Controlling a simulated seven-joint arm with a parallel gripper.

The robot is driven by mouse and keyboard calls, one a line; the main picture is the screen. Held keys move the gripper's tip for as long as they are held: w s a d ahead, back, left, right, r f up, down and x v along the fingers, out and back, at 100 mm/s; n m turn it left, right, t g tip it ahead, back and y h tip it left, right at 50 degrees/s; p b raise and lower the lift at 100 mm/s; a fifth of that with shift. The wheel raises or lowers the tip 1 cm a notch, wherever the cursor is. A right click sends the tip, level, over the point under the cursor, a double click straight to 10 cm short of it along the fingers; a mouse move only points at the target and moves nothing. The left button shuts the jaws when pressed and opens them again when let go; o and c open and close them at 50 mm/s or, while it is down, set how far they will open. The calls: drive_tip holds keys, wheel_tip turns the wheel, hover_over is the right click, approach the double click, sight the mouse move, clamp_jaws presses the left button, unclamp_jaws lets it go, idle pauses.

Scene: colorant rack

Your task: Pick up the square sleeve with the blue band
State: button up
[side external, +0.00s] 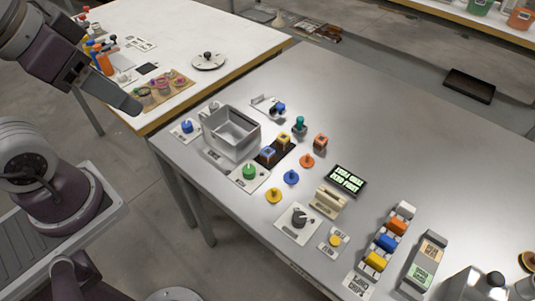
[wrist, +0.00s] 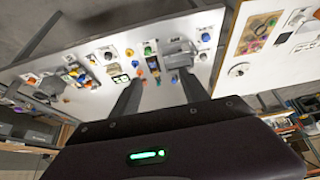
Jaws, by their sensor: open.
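The square sleeve with the blue band (side external: 267,153) stands upright in the near-left place of a small black holder (side external: 279,155) on the grey table. A similar sleeve with a yellow band (side external: 284,138) stands beside it in the same holder. A third, orange-banded sleeve (side external: 320,141) stands apart to the right. My gripper (side external: 130,104) is at the upper left of the side view, well above and away from the sleeves. In the wrist view my gripper (wrist: 160,92) has its two fingers spread with nothing held between them. The sleeves are too small there to tell apart surely.
A grey open bin (side external: 232,130) stands just left of the holder. Knobs, including a green one (side external: 249,171), and loose blue, yellow and orange pieces surround it. A dark lettered display (side external: 346,180) lies to the right.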

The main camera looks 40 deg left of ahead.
drive_tip(key=m+g, duration=0.5)
drive_tip(key=m, duration=1.2)
hover_over(267, 151)
drive_tip(key=s, duration=0.2)
wheel_tip(267, 151, down, 22)
drive_tip(key=shift+m+g, duration=0.3)
drive_tip(key=shift+m, duration=0.2)
drive_tip(key=f, duration=0.7)
drive_tip(key=w+f, duration=0.1)
drive_tip(key=f, duration=0.2)
drive_tip(key=shift+w+d+f, duration=0.1)
drive_tip(key=shift+d+f, duration=0.15)
drive_tip(key=shift+d, duration=0.15)
clamp_jaws()
